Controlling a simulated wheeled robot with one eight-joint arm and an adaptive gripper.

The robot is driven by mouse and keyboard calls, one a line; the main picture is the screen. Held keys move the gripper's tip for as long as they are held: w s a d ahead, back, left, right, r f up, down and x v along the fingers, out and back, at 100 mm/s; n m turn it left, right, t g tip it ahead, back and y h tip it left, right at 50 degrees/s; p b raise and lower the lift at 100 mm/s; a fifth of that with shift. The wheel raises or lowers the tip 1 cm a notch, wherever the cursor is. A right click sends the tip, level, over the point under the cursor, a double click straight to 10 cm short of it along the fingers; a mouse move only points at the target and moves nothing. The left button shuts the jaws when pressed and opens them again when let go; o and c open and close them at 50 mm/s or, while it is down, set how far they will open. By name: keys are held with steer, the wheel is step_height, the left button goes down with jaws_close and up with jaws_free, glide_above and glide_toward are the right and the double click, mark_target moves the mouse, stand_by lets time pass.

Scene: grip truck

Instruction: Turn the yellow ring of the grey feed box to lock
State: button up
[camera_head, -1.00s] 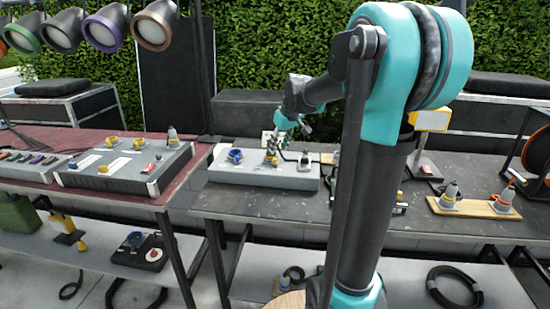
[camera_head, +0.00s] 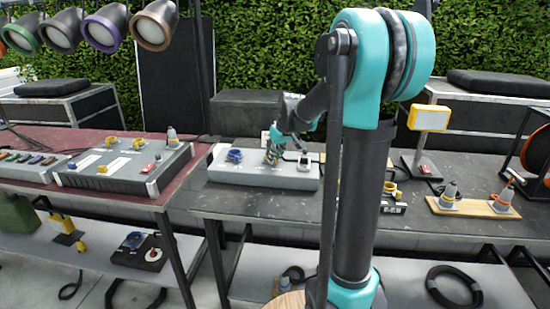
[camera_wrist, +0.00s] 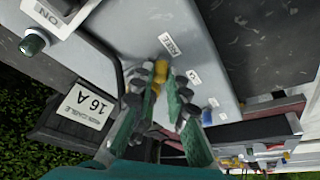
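The grey feed box (camera_head: 222,178) lies on the dark right-hand table, with a blue ring (camera_head: 234,155) at its left end and a white switch (camera_head: 304,160) towards its right. My gripper (camera_head: 272,158) is over the middle of its top and mostly hides what is there. In the wrist view the box top (camera_wrist: 130,30) fills the upper middle. The yellow ring (camera_wrist: 161,70) shows at the tips of my gripper (camera_wrist: 163,84). The two fingers stand apart, one on each side of the yellow part. Contact cannot be told.
A "16 A" cable label (camera_wrist: 83,104) and an "ON" switch show at the left in the wrist view. A similar grey panel (camera_head: 125,178) stands on the red table at left. A yellow-headed lamp (camera_head: 429,118) and a wooden board (camera_head: 468,207) stand to the right.

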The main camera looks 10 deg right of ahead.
jaws_close()
steer(key=a+m+h, duration=0.1)
steer(key=m, duration=0.1)
steer(key=a+m+h, duration=0.1)
steer(key=m, duration=0.1)
steer(key=shift+a+m, duration=0.25)
steer(key=shift+m, duration=0.15)
steer(key=shift+w+a+m+h, duration=0.2)
steer(key=shift+a+m, duration=0.1)
steer(key=shift+m, duration=0.3)
steer(key=shift+w+a+m+h, duration=0.1)
steer(key=shift+a+m+h, duration=0.15)
steer(key=shift+m, duration=0.35)
steer(key=shift+w+a+m+h, duration=0.2)
steer(key=shift+a+m+h, duration=0.1)
steer(key=shift+m, duration=0.4)
steer(key=shift+w+a+m+h, duration=0.15)
steer(key=shift+m+h, duration=0.1)
steer(key=shift+m, duration=0.45)
